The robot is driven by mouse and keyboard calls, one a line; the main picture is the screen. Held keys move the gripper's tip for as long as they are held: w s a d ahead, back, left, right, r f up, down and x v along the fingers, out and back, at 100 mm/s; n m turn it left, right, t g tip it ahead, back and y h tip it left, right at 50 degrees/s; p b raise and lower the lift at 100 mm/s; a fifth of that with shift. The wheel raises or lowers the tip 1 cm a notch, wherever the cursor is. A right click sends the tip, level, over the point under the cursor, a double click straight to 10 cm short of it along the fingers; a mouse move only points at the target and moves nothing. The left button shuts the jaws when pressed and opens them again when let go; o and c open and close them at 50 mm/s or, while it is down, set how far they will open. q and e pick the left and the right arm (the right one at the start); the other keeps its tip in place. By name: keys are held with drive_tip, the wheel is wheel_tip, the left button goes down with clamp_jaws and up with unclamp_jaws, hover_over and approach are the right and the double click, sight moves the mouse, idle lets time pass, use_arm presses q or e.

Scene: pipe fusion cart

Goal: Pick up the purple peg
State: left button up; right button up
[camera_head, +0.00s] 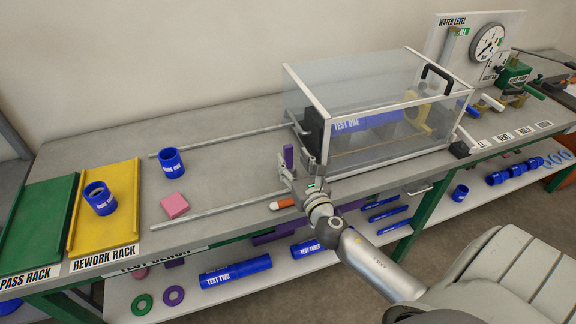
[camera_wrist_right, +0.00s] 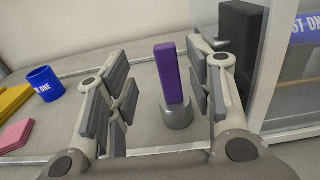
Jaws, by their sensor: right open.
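The purple peg (camera_head: 289,156) stands upright on the bench, just left of the clear test box. In the right wrist view the peg (camera_wrist_right: 171,72) rises from a short grey round base (camera_wrist_right: 176,115). It stands between the spread fingers of my right gripper (camera_wrist_right: 160,95), closer to the right-hand finger, and beyond the fingertips or between them; the depth is hard to tell. My right gripper (camera_head: 297,176) is open and empty in the head view, beside the peg. Its fingers partly hide the peg's lower part there. My left gripper is not in view.
The clear box (camera_head: 345,90) with white frame stands close on the right. Two rails (camera_head: 220,211) run along the bench. A pink block (camera_head: 175,205), a blue cup (camera_head: 171,163) and an orange-and-white item (camera_head: 285,204) lie nearby. The yellow rack (camera_head: 120,190) is at the left.

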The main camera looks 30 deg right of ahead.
sight(289, 149)
drive_tip(key=shift+d+p+x, duration=0.15)
drive_tip(key=shift+p+x, duration=0.15)
drive_tip(key=shift+x, duration=1.3)
drive_tip(key=shift+d+p+x, duration=0.15)
drive_tip(key=shift+p+x, duration=0.1)
drive_tip(key=shift+x, duration=1.35)
drive_tip(key=shift+s, duration=0.1)
drive_tip(key=shift+c, duration=0.2)
clamp_jaws()
